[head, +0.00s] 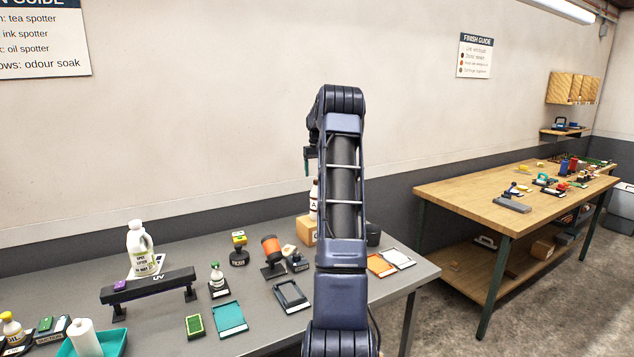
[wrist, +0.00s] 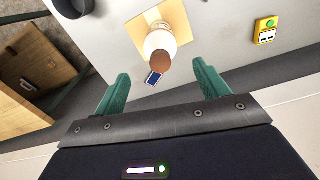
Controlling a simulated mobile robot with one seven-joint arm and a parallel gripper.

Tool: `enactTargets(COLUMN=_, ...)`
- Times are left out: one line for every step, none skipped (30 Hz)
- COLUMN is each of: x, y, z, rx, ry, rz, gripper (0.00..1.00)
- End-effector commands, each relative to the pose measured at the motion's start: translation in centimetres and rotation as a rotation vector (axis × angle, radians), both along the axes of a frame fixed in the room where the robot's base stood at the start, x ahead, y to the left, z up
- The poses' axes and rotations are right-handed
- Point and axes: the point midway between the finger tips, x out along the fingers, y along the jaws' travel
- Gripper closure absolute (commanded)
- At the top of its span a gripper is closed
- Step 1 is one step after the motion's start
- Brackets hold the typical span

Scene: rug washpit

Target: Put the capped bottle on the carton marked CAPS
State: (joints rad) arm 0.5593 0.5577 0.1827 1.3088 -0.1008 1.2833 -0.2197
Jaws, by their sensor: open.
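A white bottle with a brown cap (wrist: 160,44) stands on a tan carton (wrist: 143,22), seen from above in the wrist view. In the head view, the bottle (head: 313,200) shows just left of my arm, upright on the carton (head: 304,232); my arm hides part of both. No CAPS marking can be read. My gripper (wrist: 161,70) is open, its green fingers apart with the bottle's cap in the gap between them in the picture. In the head view the gripper (head: 308,163) hangs above the bottle, apart from it.
A wooden workbench (head: 460,190) stands at right.

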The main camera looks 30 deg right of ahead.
Motion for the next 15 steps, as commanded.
enactTargets(x=0.0, y=0.0, z=1.0, rx=-0.001, ry=-0.002, rz=0.000, gripper=0.26)
enactTargets(x=0.0, y=0.0, z=1.4, rx=-0.001, ry=-0.002, rz=0.001, gripper=0.26)
enactTargets(x=0.0, y=0.0, z=2.0, rx=-0.001, ry=-0.002, rz=0.001, gripper=0.26)
enactTargets(x=0.0, y=0.0, z=2.4, rx=-0.001, ry=-0.002, rz=0.000, gripper=0.26)
enactTargets(x=0.0, y=0.0, z=2.7, rx=-0.001, ry=-0.001, rz=0.000, gripper=0.26)
enactTargets(x=0.0, y=0.0, z=3.1, rx=-0.001, ry=-0.001, rz=0.000, gripper=0.26)
enactTargets(x=0.0, y=0.0, z=3.3, rx=-0.001, ry=-0.001, rz=0.000, gripper=0.26)
enactTargets(x=0.0, y=0.0, z=3.5, rx=-0.001, ry=-0.001, rz=0.000, gripper=0.26)
enactTargets(x=0.0, y=0.0, z=3.8, rx=-0.001, ry=-0.001, rz=0.000, gripper=0.26)
enactTargets(x=0.0, y=0.0, z=3.9, rx=-0.001, ry=-0.001, rz=0.000, gripper=0.26)
enactTargets(x=-0.1, y=0.1, z=4.1, rx=-0.001, ry=-0.001, rz=0.001, gripper=0.26)
enactTargets(x=-0.2, y=0.4, z=4.4, rx=-0.002, ry=-0.002, rz=0.002, gripper=0.26)
enactTargets(x=-0.4, y=0.7, z=4.7, rx=-0.004, ry=-0.003, rz=0.004, gripper=0.26)
enactTargets(x=-0.6, y=1.2, z=5.0, rx=-0.006, ry=-0.006, rz=0.006, gripper=0.26)
enactTargets(x=-0.9, y=2.0, z=5.5, rx=-0.011, ry=-0.010, rz=0.010, gripper=0.26)
